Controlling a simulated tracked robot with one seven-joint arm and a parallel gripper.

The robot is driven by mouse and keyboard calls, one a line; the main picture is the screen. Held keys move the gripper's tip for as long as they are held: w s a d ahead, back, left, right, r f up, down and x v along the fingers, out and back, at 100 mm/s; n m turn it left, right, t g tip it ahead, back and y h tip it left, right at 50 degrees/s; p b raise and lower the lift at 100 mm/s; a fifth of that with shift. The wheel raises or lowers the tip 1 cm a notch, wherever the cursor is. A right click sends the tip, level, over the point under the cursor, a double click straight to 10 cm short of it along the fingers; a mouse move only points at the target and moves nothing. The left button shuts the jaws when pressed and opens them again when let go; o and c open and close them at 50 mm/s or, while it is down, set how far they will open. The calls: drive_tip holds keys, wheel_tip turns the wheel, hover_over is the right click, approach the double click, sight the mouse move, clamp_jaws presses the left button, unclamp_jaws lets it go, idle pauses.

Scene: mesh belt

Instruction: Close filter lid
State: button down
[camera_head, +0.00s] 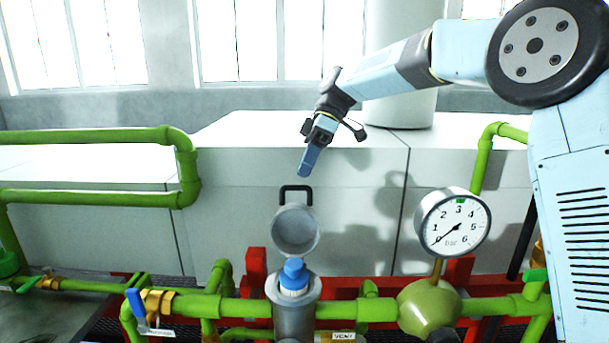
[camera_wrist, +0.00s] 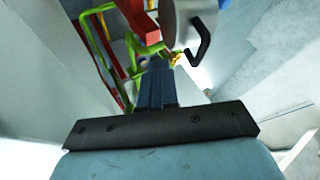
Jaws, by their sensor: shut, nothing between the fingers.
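The filter lid (camera_head: 296,231) is a round grey cap with a black loop handle (camera_head: 296,194) on its far side. It stands open, tilted up behind the filter housing (camera_head: 294,318). A blue-topped white filter (camera_head: 293,277) sticks up out of the housing mouth. My gripper (camera_head: 304,172) is shut and empty, above and behind the lid, apart from the handle. In the wrist view, my shut blue fingers (camera_wrist: 158,78) point toward the piping. There the lid (camera_wrist: 186,22) and its black handle (camera_wrist: 201,42) show at the top, right of the fingers.
A pressure gauge (camera_head: 453,222) stands right of the lid. Green pipes (camera_head: 245,308) run along the front, with a blue-handled valve (camera_head: 136,306) at left. A red frame (camera_head: 256,262) stands behind them. Pale cabinets (camera_head: 235,225) lie behind; the space above the lid is free.

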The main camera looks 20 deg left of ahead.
drive_tip(key=shift+s+d+f, duration=0.1)
drive_tip(key=shift+s+d, duration=0.05)
drive_tip(key=shift+s, duration=0.6)
drive_tip(key=shift+s+d+f, duration=0.15)
drive_tip(key=shift+s, duration=0.65)
drive_tip(key=shift+s+d+f, duration=0.1)
drive_tip(key=shift+s+d, duration=0.05)
drive_tip(key=shift+s, duration=0.6)
